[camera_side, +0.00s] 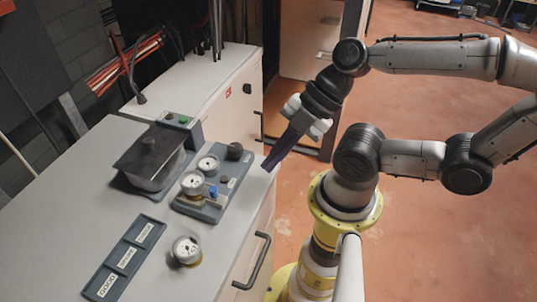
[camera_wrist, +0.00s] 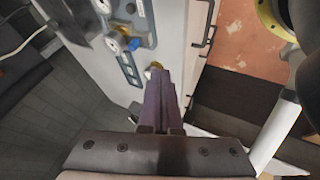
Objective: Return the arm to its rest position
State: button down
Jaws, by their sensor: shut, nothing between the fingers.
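My gripper (camera_side: 270,166) shows in the side view over the right edge of the grey bench top (camera_side: 110,185), with its dark fingers pointing down and left. Its fingers are together and hold nothing. In the wrist view my gripper (camera_wrist: 163,72) shows as two dark purple fingers side by side, in front of the bench. The fingers appear apart from the gauge panel (camera_side: 208,213), which lies to their left in the side view. My arm is folded above and to the right of its yellow base ring.
Gauges stand on the panel, and a loose gauge (camera_side: 187,250) sits near the front. A labelled tray (camera_side: 125,258) lies at left front. A dark-lidded box (camera_side: 150,155) stands behind the panel. A cabinet (camera_side: 205,85) is behind. Orange floor (camera_side: 440,225) is open at right.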

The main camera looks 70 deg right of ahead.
jog(key=shift+s, duration=0.1)
jog(key=w+d+r+m+h, duration=0.1)
jog(key=d+r+m+h, duration=0.3)
jog(key=m, duration=1.2)
jog(key=d+r, duration=0.2)
jog(key=d, duration=0.2)
jog(key=shift+w+r+m+h, duration=0.3)
jog(key=shift+w+m+h, duration=0.05)
jog(key=shift+m+h, duration=0.05)
